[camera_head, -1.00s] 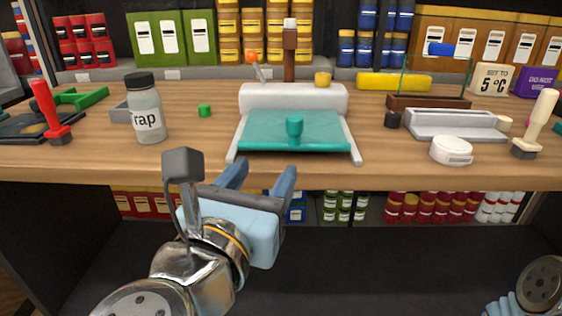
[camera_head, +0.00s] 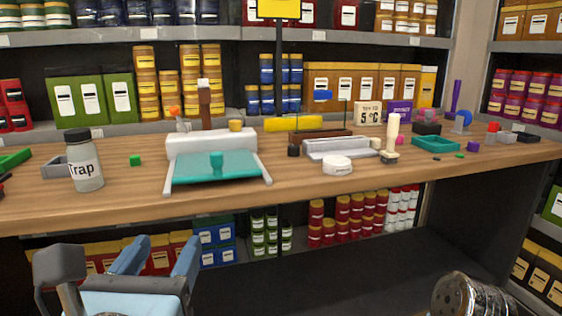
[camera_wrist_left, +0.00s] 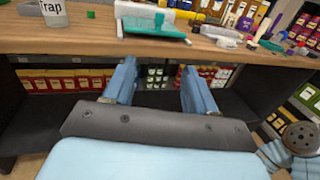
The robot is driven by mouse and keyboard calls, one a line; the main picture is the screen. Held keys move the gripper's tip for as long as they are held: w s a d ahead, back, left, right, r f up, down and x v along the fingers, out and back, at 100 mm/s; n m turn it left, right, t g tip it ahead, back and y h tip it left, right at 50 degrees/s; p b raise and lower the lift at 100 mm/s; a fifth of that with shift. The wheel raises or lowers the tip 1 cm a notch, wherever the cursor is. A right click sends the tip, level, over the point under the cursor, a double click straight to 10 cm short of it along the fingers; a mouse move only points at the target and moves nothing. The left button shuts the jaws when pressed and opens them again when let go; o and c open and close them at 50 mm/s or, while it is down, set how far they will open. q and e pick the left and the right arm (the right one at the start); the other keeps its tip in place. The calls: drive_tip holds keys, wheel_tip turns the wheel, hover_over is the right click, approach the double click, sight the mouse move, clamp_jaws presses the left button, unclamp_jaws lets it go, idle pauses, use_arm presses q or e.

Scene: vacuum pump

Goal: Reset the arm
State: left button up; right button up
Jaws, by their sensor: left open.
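My left gripper (camera_head: 158,257) is at the lower left of the head view, below and in front of the table edge. Its two blue fingers are apart with nothing between them. In the left wrist view the open fingers (camera_wrist_left: 160,85) point toward the shelf under the tabletop. The white pump unit with a teal plate (camera_head: 215,167) stands on the table (camera_head: 330,185), above and beyond the gripper. In the head view, part of my right arm shows at the lower right edge; its gripper is out of frame.
A jar labelled Trap (camera_head: 86,165) stands at the left of the table. A round white puck (camera_head: 337,166), a cream-handled stamp (camera_head: 391,140) and a teal tray (camera_head: 436,144) are to the right. Jars and boxes fill the shelves behind and below. The space before the table is clear.

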use_arm(q)
drive_tip(key=w+d+f+n+g+h, duration=0.1)
drive_tip(key=w+d+f+n+g, duration=0.2)
drive_tip(key=f, duration=0.8)
drive_tip(key=w+d+f+n+g+h, duration=0.25)
drive_tip(key=f+n+g, duration=0.25)
drive_tip(key=f, duration=0.6)
drive_tip(key=w+d+f+n+g+h, duration=0.15)
drive_tip(key=w+f+n+g, duration=0.25)
drive_tip(key=f, duration=0.7)
drive_tip(key=s+a+f+n+g, duration=0.1)
drive_tip(key=s+f+n, duration=0.2)
drive_tip(key=f+n, duration=0.5)
drive_tip(key=s+a+f+n+g, duration=0.2)
drive_tip(key=s+f+n, duration=0.1)
drive_tip(key=f+n, duration=0.6)
drive_tip(key=s+a+f+n+g, duration=0.1)
drive_tip(key=s+f+n+g, duration=0.1)
drive_tip(key=f+n, duration=0.6)
wheel_tip(320, 180, down, 5)
drive_tip(key=shift+s+a+f+n, duration=0.2)
drive_tip(key=shift+s+n, duration=0.1)
drive_tip(key=shift+s, duration=0.45)
drive_tip(key=shift+r, duration=0.1)
